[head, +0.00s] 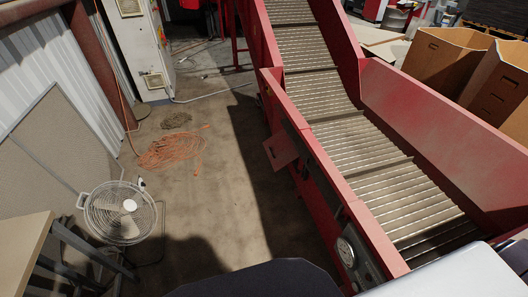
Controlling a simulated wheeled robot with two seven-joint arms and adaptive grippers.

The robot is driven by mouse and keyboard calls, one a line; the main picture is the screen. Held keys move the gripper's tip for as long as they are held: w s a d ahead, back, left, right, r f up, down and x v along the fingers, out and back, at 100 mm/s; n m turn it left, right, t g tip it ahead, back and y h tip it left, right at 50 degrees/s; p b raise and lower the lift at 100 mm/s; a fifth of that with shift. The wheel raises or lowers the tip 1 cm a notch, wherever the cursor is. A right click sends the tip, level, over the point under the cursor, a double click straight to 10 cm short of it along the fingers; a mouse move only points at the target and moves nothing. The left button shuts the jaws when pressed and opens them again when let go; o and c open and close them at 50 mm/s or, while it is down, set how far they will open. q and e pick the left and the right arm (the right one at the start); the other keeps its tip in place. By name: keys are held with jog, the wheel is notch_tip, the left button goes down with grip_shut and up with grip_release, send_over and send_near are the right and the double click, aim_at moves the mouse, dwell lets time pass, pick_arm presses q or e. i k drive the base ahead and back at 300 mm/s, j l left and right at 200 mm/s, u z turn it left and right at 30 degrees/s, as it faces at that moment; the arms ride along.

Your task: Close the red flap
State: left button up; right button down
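A small red flap (281,149) sticks out from the left side of the red conveyor (318,165), about midway along its near section. It stands open, angled away from the side wall toward the floor on the left. The opening behind it is hard to make out. Neither of my grippers is in view, and nothing touches the flap.
Bare concrete floor (215,195) lies left of the conveyor. A round fan (105,215) stands at the left beside a table (22,240). An orange cable coil (170,152) lies on the floor. Cardboard boxes (445,58) stand behind the conveyor at right.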

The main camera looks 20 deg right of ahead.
aim_at(280, 151)
jog(key=i+z, duration=0.1)
jog(key=i, duration=0.7)
jog(key=i+j+z, duration=0.2)
jog(key=i, duration=0.15)
jog(key=i+j+z, duration=0.2)
jog(key=i, duration=0.2)
jog(key=i+j+z, duration=0.4)
jog(key=i+j, duration=0.15)
jog(key=i+j+z, duration=0.35)
jog(key=i+j, duration=0.15)
jog(key=j, duration=0.25)
